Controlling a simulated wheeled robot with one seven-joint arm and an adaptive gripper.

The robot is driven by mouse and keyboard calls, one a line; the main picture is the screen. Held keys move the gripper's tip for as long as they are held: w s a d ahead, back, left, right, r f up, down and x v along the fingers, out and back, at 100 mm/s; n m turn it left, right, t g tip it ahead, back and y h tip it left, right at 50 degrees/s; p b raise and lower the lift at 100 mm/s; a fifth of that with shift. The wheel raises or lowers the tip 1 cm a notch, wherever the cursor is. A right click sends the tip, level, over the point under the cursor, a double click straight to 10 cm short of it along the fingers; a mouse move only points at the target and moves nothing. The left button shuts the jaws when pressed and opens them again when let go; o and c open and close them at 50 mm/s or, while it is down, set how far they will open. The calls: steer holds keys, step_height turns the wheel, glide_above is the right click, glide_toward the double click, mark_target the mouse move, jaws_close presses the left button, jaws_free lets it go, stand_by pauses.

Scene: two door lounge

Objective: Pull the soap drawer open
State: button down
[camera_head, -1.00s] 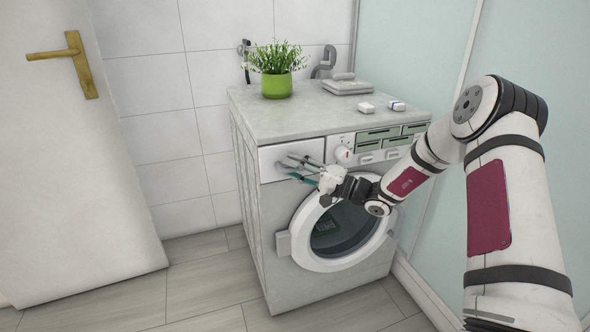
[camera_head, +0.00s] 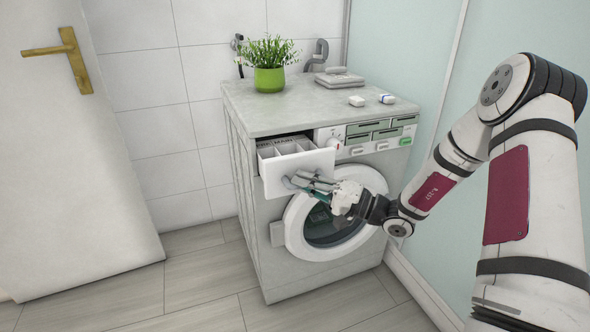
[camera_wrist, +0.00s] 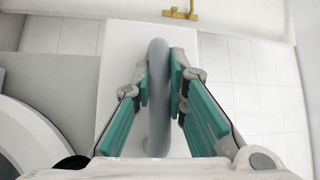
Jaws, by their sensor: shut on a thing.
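The soap drawer (camera_head: 300,172) is at the upper left of the washing machine front (camera_head: 262,225). It stands partly out of the machine, and its compartments show from above in the head view. My gripper (camera_head: 298,180) is at the drawer's front. In the wrist view my gripper (camera_wrist: 160,75) has its teal-padded fingers on both sides of a grey bar handle (camera_wrist: 158,95), shut on it. The white drawer front (camera_wrist: 127,60) shows behind the handle. The fingers hide part of the handle in the head view.
A green potted plant (camera_head: 270,78), a grey folded item (camera_head: 339,78) and two small white items, one of them blue-marked (camera_head: 387,98), sit on the machine top. The round door (camera_head: 290,225) is below the drawer. A white room door (camera_head: 75,180) stands left, with clear floor (camera_head: 200,285) between.

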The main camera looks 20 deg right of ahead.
steer(key=s, duration=0.6)
steer(key=shift+s+d, duration=0.4)
steer(key=shift+f, duration=0.15)
steer(key=c, duration=1.6)
jaws_free()
steer(key=shift+s, duration=0.1)
steer(key=shift+o, duration=0.2)
steer(key=shift+d, duration=0.1)
steer(key=v, duration=1.1)
steer(key=shift+s+d, duration=0.25)
steer(key=shift+d, duration=0.05)
